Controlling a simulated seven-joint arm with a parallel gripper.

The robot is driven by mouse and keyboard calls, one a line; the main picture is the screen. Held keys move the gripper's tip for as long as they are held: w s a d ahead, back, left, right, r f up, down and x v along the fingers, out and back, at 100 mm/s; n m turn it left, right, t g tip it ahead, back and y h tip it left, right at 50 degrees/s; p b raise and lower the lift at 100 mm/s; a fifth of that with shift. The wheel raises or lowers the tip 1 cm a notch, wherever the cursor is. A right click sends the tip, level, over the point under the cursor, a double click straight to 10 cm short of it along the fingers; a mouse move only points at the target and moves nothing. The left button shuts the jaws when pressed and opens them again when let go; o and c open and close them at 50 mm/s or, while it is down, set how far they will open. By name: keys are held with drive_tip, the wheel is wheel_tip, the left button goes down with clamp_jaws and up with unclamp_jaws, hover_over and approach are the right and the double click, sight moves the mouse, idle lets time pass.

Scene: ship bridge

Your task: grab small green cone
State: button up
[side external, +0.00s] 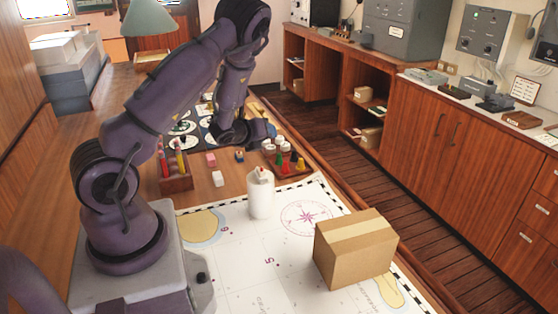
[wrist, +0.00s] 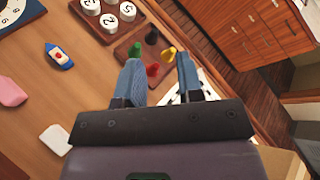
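The small green cone (wrist: 134,49) stands on a brown wooden tray (wrist: 122,48), just beyond the tip of my left finger in the wrist view. It also shows in the side view (side external: 279,159). A black cone (wrist: 152,36), a yellow cone (wrist: 168,52) and a red cone (wrist: 153,70) stand beside it. My gripper (wrist: 160,68) is open, with its two blue fingers apart and nothing held. The red and yellow cones appear in the gap between the fingers. The green cone lies to the left of that gap. In the side view my gripper is near the tray's far side.
White numbered discs (wrist: 108,12) sit on the tray's other part. A toy boat (wrist: 59,56), a pink block (wrist: 11,92) and a white block (wrist: 55,139) lie on the table. A white bottle (side external: 260,195) and a cardboard box (side external: 354,250) stand on the chart (side external: 240,262).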

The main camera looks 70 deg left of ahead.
sight(279, 154)
drive_tip(key=s+f+m, duration=0.1)
drive_tip(key=f+m, duration=0.1)
drive_tip(key=s+a+f+m+h, duration=0.1)
drive_tip(key=s+f+m, duration=0.1)
drive_tip(key=m, duration=0.1)
drive_tip(key=s+f+m+t, duration=0.1)
drive_tip(key=f+m, duration=0.1)
drive_tip(key=m, duration=0.1)
drive_tip(key=shift+s+a+h, duration=0.2)
drive_tip(key=shift+h, duration=0.1)
drive_tip(key=shift+f+m, duration=0.1)
drive_tip(key=shift+m, duration=0.2)
drive_tip(key=shift+t, duration=0.3)
drive_tip(key=x, duration=0.7)
drive_tip(key=shift+w+a+f, duration=0.1)
drive_tip(key=shift+w+f, duration=0.1)
drive_tip(key=shift+w, duration=0.05)
drive_tip(key=shift+f+x, duration=0.2)
drive_tip(key=shift+x, duration=2.3)
drive_tip(key=shift+s+a, duration=0.1)
drive_tip(key=shift+s, duration=0.05)
clamp_jaws()
